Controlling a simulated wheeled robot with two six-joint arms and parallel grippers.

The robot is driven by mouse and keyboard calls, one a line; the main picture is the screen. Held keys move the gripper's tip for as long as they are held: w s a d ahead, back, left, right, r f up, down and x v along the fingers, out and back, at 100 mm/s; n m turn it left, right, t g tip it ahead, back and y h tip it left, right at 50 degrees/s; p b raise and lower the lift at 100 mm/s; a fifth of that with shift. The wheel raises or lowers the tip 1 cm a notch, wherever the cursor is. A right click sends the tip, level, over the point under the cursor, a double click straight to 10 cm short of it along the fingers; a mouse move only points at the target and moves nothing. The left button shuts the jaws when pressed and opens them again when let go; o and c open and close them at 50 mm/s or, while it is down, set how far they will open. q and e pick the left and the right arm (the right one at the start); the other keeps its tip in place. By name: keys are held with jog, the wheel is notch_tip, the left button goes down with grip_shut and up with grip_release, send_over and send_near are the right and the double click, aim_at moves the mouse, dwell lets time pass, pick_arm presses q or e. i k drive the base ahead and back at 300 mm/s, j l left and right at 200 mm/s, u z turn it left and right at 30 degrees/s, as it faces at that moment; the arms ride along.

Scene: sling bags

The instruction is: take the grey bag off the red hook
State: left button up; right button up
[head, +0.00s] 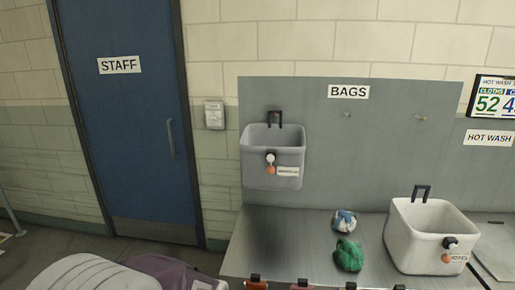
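A grey box-shaped bag (257,158) hangs on the grey panel, left of the BAGS sign. Its short dark strap loop (275,117) is up at the hook spot. The hook there is mostly hidden by the strap, and its colour is too small to tell for sure. The bag's front carries a pale label (288,171) and small white and orange round tags. Neither of my grippers is in view, and nothing touches the bag.
Two bare hooks (347,115) are to the right. A whitish bag (410,240) stands on the metal bench (285,230). A blue-white bundle (344,221) and green bundle (348,256) lie left of it. White and purple cloth-like shapes (85,275) fill the lower left.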

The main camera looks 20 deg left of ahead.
aim_at(288, 143)
jog(key=i+j, duration=0.15)
jog(key=j, duration=0.3)
jog(key=i+j+z, duration=0.1)
jog(key=j, duration=0.3)
jog(key=i+j, duration=0.2)
jog(key=j, duration=0.25)
jog(key=i+j+z, duration=0.1)
jog(key=j, duration=0.3)
jog(key=i+j, duration=0.15)
jog(key=j, duration=0.3)
jog(key=i+j+z, duration=0.1)
jog(key=j, duration=0.35)
jog(key=i+j, duration=0.1)
jog(key=j, duration=0.35)
jog(key=z, duration=0.05)
